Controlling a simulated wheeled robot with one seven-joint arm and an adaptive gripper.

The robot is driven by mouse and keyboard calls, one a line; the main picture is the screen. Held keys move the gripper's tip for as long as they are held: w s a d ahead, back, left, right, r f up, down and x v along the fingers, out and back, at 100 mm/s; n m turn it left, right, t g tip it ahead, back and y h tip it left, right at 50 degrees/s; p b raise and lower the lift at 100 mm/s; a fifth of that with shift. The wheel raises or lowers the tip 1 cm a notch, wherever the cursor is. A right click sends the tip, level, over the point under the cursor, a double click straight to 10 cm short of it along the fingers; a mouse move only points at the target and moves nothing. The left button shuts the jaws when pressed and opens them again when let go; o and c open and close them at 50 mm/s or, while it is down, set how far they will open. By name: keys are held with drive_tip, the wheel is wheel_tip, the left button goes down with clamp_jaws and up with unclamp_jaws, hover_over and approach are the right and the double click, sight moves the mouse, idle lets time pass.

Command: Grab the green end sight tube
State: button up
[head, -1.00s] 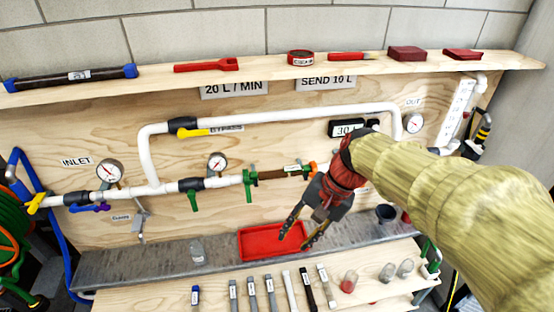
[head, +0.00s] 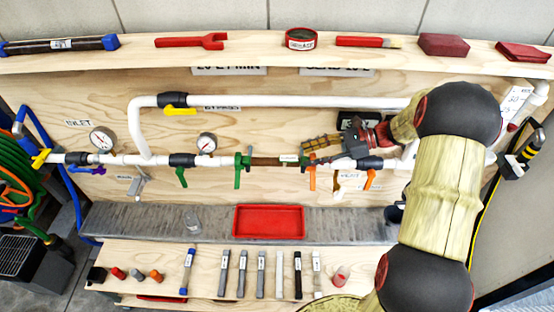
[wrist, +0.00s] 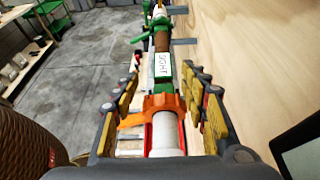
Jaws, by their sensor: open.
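The sight tube (head: 272,161) sits in the white pipe line on the plywood board. It has a brown middle, green ends and a white label; in the wrist view its label (wrist: 162,66) reads SIGHT. A green-handled valve (head: 240,165) is at its left and an orange-handled valve (head: 310,172) at its right. My gripper (head: 308,150) is open at the tube's right end. In the wrist view my gripper (wrist: 161,88) has its fingers on either side of the pipe line, around the orange fitting, with the tube's near green end between the tips. Contact cannot be told.
A blue-ended tube (head: 60,45) lies on the top shelf with red items. A red tray (head: 268,222) sits on the grey ledge below. Several labelled sticks (head: 241,273) lie on the lower bench. The bypass pipe (head: 280,102) runs above my gripper.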

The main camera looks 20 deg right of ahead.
sight(289, 158)
drive_tip(key=x, duration=0.3)
drive_tip(key=b+x, duration=0.1)
drive_tip(key=x, duration=0.3)
drive_tip(key=shift+w+a, duration=0.15)
drive_tip(key=shift+w, duration=0.15)
drive_tip(key=shift+c, duration=0.3)
clamp_jaws()
